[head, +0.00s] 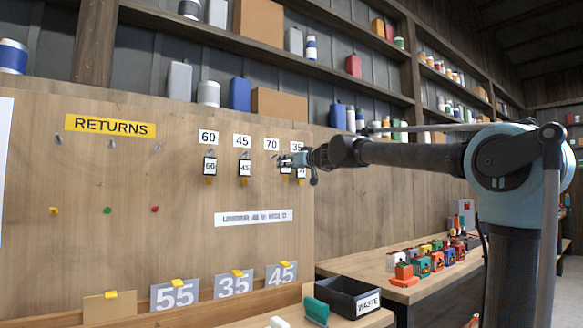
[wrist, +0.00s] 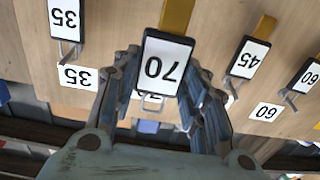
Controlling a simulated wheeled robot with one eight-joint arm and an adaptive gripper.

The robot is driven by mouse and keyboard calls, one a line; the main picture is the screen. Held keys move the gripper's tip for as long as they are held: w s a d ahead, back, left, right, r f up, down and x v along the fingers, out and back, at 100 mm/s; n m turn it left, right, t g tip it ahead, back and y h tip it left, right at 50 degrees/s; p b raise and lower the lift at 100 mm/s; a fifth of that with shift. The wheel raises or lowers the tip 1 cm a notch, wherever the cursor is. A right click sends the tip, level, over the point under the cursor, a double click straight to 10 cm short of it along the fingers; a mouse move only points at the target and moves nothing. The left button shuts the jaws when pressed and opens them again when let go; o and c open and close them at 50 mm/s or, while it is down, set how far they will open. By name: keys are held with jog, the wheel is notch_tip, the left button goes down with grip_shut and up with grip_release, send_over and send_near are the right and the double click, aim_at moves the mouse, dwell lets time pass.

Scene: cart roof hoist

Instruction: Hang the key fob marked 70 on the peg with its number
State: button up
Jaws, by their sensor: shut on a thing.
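The key fob marked 70 (wrist: 165,62) is white with a dark frame and a yellow tag, upside down in the wrist view. My gripper (wrist: 160,85) is shut on it, with one finger along each side. Its wire ring (wrist: 152,102) shows in front of a mostly hidden number label. In the head view my gripper (head: 297,160) is at the board below the 70 label (head: 272,144) and the 35 label (head: 297,146). The peg for 70 is hidden, so I cannot tell whether the ring is around it.
Fobs 60 (head: 210,166) and 45 (head: 244,169) hang left of my gripper. Fob 35 (wrist: 66,20) hangs close beside it. A RETURNS sign (head: 110,125) is above pegs at left. A black WASTE bin (head: 352,297) and a bench with coloured items (head: 430,258) are at right.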

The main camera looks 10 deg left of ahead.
jog(key=shift+f+x, duration=0.15)
jog(key=shift+x, duration=1.5)
jog(key=shift+f+x, duration=0.1)
jog(key=shift+x, duration=1.5)
jog(key=shift+w+a+f, duration=0.2)
jog(key=shift+w+a, duration=0.2)
jog(key=shift+a, duration=0.1)
jog(key=o, duration=1.3)
jog(key=shift+c, duration=0.2)
jog(key=v, duration=1.2)
jog(key=shift+w+d+f, duration=0.1)
jog(key=shift+f, duration=0.05)
